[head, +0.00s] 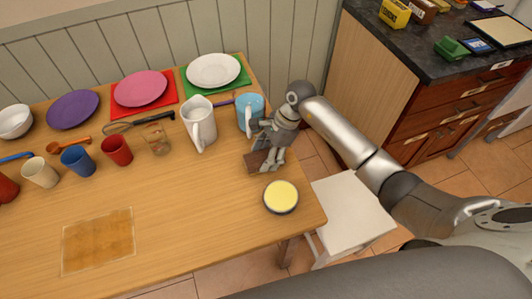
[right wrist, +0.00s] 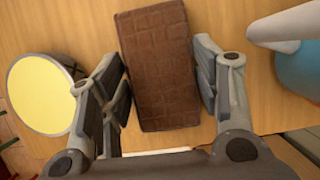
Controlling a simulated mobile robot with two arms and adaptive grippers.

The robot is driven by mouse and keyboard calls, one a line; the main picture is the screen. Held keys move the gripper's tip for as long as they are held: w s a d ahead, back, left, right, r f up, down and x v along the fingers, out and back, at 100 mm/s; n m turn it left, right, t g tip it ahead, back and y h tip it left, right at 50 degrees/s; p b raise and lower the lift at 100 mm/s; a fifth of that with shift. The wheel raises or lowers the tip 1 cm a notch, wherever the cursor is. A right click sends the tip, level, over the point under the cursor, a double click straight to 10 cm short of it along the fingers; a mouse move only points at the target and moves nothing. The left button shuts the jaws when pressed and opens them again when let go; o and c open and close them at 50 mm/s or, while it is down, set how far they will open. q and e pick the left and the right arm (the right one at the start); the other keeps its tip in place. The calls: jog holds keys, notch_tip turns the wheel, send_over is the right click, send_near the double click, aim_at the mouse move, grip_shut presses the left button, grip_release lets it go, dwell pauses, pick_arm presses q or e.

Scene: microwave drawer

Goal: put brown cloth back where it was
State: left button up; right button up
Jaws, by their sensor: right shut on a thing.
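The brown cloth (right wrist: 157,65) looks like a thick dark-brown folded block with a grid texture. In the right wrist view it lies lengthwise between the two fingers of my right gripper (right wrist: 162,85). In the head view my right gripper (head: 268,153) is low over the right end of the wooden table, shut on the cloth (head: 257,162). The gripper partly hides the cloth there. I cannot tell whether the cloth touches the table. My left gripper is not in view.
A yellow-topped round container (head: 281,196) stands close in front of the gripper. A light-blue mug (head: 250,113) and white pitcher (head: 200,125) stand behind it. A thin tan square (head: 98,241) lies front left. The table's middle front is clear. A white stool (head: 352,212) stands beside the table.

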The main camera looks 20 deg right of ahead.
jog(key=shift+f, duration=0.25)
jog(key=o, duration=0.9)
jog(key=shift+r, duration=0.15)
jog(key=shift+r, duration=0.15)
jog(key=b+v, duration=0.1)
jog(key=v, duration=1.1)
jog(key=shift+s, duration=0.15)
